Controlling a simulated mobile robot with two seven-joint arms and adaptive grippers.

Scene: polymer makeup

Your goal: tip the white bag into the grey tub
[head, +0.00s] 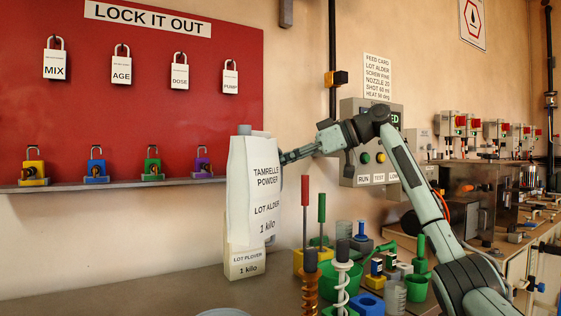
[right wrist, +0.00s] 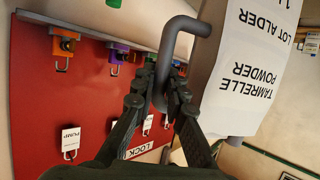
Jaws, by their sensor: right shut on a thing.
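The white bag (head: 253,185), labelled Tamrelle Powder, Lot Alder, 1 kilo, is upright, in front of another pale bag. My right gripper (head: 287,157) is at its right side. In the right wrist view my right gripper (right wrist: 166,92) is shut on a grey bent handle (right wrist: 168,50) beside the white bag (right wrist: 250,75). A grey round rim (head: 222,313), perhaps the grey tub, just shows at the bottom edge of the head view; the rest is cut off. My left gripper is not in view.
A pale bag marked Lot Plover (head: 244,264) stands on the bench (head: 120,295) below the white bag. Green tubs (head: 340,275), screws and coloured blocks crowd the bench to the right. A red lock board (head: 150,110) hangs behind. The bench's left side is clear.

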